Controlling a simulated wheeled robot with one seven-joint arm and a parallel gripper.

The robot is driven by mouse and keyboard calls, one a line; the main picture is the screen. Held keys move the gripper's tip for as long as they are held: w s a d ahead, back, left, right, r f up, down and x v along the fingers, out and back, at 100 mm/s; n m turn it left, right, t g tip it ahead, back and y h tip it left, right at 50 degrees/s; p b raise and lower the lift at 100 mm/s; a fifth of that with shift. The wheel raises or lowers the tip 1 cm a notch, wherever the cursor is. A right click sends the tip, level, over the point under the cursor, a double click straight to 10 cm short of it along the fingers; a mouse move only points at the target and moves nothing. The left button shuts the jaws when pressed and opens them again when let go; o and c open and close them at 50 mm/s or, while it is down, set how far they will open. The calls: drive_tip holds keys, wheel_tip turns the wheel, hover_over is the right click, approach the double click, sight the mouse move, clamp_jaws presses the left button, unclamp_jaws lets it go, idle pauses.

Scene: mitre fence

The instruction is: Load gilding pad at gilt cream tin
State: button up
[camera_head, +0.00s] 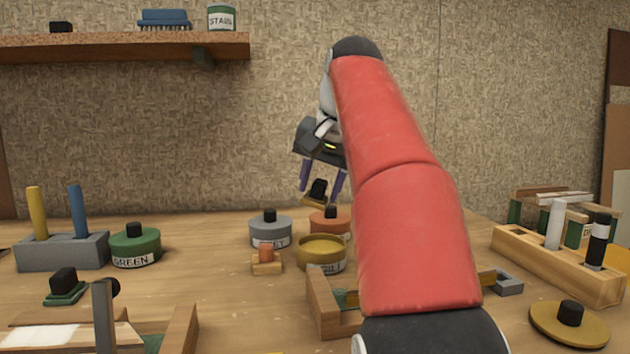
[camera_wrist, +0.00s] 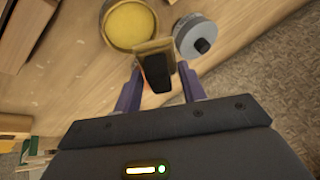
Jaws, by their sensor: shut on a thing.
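My gripper (camera_head: 322,182) is shut on the black handle of the gilding pad (camera_head: 316,200), which has a tan-gold base, and holds it in the air above the tins. In the wrist view the pad (camera_wrist: 155,48) sits between the two purple fingers of my gripper (camera_wrist: 158,84). The gilt cream tin (camera_head: 322,246) stands open on the bench, below the pad, with yellow cream inside and a partly legible label. It also shows in the wrist view (camera_wrist: 130,24), just beyond the pad and apart from it.
A grey tin (camera_head: 270,230) and an orange tin (camera_head: 330,220) with black knobs stand close behind the gilt tin. A small wooden block (camera_head: 266,264) is at its left. A green tin (camera_head: 135,246) is farther left. A gold lid (camera_head: 550,322) lies at right. My arm hides part of the bench.

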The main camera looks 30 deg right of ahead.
sight(323, 203)
idle(0.3)
wheel_tip(323, 203, down, 5)
drive_tip(key=b, duration=0.4)
drive_tip(key=shift+r+p, duration=0.1)
drive_tip(key=shift+p, duration=0.35)
idle(0.4)
drive_tip(key=shift+f+b, duration=0.9)
drive_tip(key=shift+f, duration=0.75)
idle(1.1)
wheel_tip(323, 203, up, 6)
drive_tip(key=p, duration=0.5)
drive_tip(key=shift+f, duration=0.25)
drive_tip(key=shift+r, duration=0.85)
